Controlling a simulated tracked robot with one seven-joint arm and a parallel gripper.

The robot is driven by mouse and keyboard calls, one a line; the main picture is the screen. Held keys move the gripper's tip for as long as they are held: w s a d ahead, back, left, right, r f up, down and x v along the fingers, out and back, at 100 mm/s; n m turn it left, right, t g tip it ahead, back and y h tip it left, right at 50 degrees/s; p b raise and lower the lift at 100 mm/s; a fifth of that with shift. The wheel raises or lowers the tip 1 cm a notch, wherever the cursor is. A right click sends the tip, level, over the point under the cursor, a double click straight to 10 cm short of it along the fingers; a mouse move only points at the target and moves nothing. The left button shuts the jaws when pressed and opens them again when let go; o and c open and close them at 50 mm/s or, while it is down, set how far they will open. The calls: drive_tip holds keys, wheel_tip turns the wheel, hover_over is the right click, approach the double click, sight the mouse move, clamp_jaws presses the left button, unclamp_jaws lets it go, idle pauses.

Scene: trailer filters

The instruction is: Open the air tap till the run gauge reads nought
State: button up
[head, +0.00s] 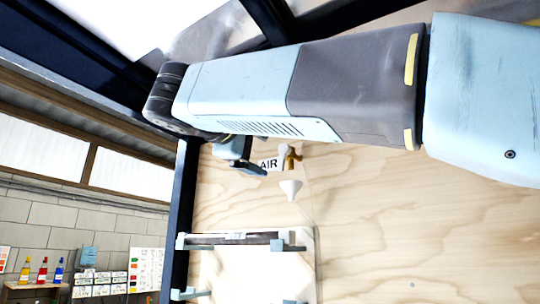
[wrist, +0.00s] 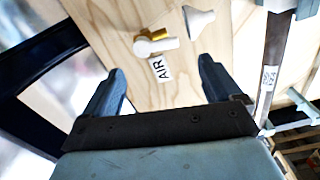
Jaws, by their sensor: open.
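The air tap, with a brass body (head: 293,158) and a white lever (head: 285,153), is on the plywood wall beside a black-on-white AIR label (head: 268,164). In the wrist view the white lever (wrist: 154,45) and brass body (wrist: 160,34) lie beyond my fingertips. A white cone (head: 290,189) sits just below the tap. My gripper (wrist: 161,67) is open and empty, its two blue-grey fingers apart, with the AIR label (wrist: 160,69) showing between them. In the head view my gripper (head: 246,168) is left of the tap, partly hidden by my arm. I cannot make out the run gauge.
Below the tap a white panel (head: 250,270) carries a dark horizontal bar (head: 235,240) in pale blue-grey brackets. A dark blue post (head: 181,200) stands left of the plywood. Colored bottles (head: 42,270) stand on a shelf far left. The plywood right of the tap is clear.

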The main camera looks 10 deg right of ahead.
drive_tip(key=v, duration=0.8)
drive_tip(key=shift+f, duration=0.1)
drive_tip(key=w+d+f+g+y, duration=0.1)
drive_tip(key=w+d+f+g, duration=0.1)
drive_tip(key=d+f, duration=0.45)
drive_tip(key=w+d+f+m+g+y, duration=0.1)
drive_tip(key=d+f+g, duration=0.15)
drive_tip(key=f, duration=0.75)
drive_tip(key=w+d+f+g+y, duration=0.1)
drive_tip(key=w+d+f+y, duration=0.1)
drive_tip(key=d+f, duration=0.5)
drive_tip(key=s+d+f+m+g+y, duration=0.1)
drive_tip(key=s+d+f+m+y, duration=0.1)
drive_tip(key=f, duration=0.6)
drive_tip(key=s+d+f+m+g+y, duration=0.1)
drive_tip(key=s+d+f+m+y, duration=0.1)
drive_tip(key=f, duration=0.7)
drive_tip(key=s+d+f+m+g+y, duration=0.1)
drive_tip(key=s+d+f+m+y, duration=0.2)
drive_tip(key=f, duration=0.5)
drive_tip(key=shift+s+d+f, duration=0.4)
drive_tip(key=shift+d, duration=0.15)
